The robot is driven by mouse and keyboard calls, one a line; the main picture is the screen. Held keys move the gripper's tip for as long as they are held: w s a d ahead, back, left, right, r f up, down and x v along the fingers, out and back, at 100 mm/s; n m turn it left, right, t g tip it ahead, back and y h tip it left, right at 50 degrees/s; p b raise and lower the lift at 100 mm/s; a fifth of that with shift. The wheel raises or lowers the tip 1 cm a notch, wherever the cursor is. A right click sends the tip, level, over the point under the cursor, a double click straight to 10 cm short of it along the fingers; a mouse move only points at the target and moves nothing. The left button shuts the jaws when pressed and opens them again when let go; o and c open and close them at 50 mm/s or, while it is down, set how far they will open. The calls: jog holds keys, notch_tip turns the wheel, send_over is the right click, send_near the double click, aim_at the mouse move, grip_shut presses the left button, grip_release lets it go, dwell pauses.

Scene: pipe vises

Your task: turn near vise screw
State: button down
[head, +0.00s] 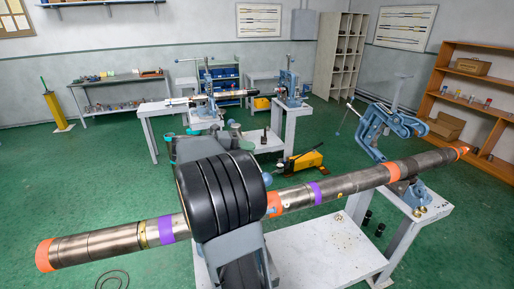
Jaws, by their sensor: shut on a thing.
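A long metal pipe (337,187) with orange and purple bands runs across the head view from lower left to right. A blue vise (382,131) stands on the white table at the right, beside the pipe, with a bar handle rising at its top. A large black ribbed cylinder (221,194) on a grey bracket covers the middle of the pipe and whatever stands behind it. A small blue ball (267,179) shows at its right edge; I cannot tell what it belongs to. I cannot make out my gripper; its fingertips do not show.
The near white table (322,247) has bare room on top. A yellow hand pump (303,161) lies on the green floor (110,185) behind the pipe. Two more blue vises (206,80) (288,82) stand further back. A wooden shelf (480,85) lines the right wall.

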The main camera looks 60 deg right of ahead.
jog(key=shift+w+a+r+m+g+y, duration=0.15)
jog(key=shift+w+a+m+g+y, duration=0.7)
jog(key=shift+m+y, duration=0.15)
jog(key=shift+w+a+r+m+g+y, duration=0.15)
jog(key=shift+w+a+m+g+y, duration=0.6)
jog(key=shift+m+g+y, duration=0.2)
jog(key=c, duration=1.2)
grip_release()
jog(key=shift+a, duration=0.1)
jog(key=shift+o, duration=0.2)
jog(key=shift+f, duration=0.1)
